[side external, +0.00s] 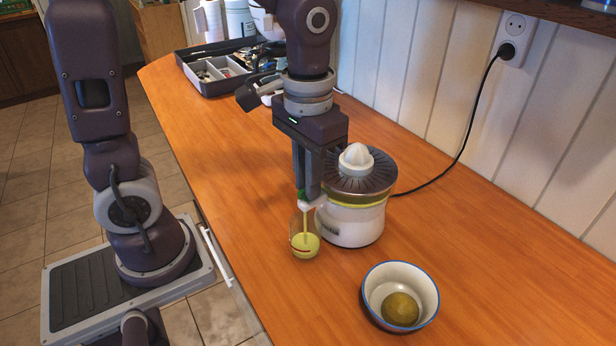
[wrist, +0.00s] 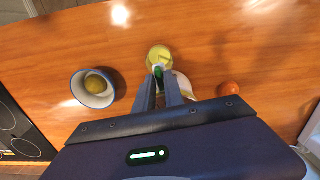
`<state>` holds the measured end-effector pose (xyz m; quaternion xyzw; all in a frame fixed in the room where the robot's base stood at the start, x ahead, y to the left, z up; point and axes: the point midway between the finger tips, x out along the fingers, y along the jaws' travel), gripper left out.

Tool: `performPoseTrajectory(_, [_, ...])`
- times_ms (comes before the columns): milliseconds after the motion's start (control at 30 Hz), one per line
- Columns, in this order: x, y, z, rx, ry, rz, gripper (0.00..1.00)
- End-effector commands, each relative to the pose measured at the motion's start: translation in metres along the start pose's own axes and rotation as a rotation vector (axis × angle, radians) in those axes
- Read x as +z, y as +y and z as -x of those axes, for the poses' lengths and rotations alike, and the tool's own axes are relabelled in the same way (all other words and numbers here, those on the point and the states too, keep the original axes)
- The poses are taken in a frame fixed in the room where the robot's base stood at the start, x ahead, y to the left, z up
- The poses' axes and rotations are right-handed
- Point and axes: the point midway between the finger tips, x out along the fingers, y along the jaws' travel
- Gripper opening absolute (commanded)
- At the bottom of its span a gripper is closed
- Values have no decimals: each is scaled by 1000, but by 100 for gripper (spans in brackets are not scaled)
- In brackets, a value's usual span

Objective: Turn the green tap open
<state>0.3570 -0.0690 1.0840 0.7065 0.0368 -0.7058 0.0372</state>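The green tap (side external: 302,195) sits on the spout of a white citrus juicer (side external: 350,225) with a ribbed dark top and white cone. The tap also shows as a green spot at my fingertips in the wrist view (wrist: 158,71). My gripper (side external: 307,192) points down at the tap, its fingers close together. I cannot tell whether they grip the tap or only touch it. A thin yellow stream runs from the spout into a clear glass (side external: 304,242) below, which holds yellow juice. The juicer is mostly hidden by my gripper in the wrist view.
A white bowl with a blue rim (side external: 372,290) holds a yellow-green fruit (side external: 400,309) at the front right. A dark utensil tray (side external: 212,88) stands at the back. The juicer's black cord runs to a wall socket (side external: 514,40).

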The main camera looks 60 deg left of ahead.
Motion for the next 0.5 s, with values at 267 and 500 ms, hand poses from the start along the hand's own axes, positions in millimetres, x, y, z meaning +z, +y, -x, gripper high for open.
performPoseTrajectory(267, [0,0,0,0,0,-1,30])
performPoseTrajectory(500, [-1,0,24,1,7,-1,30])
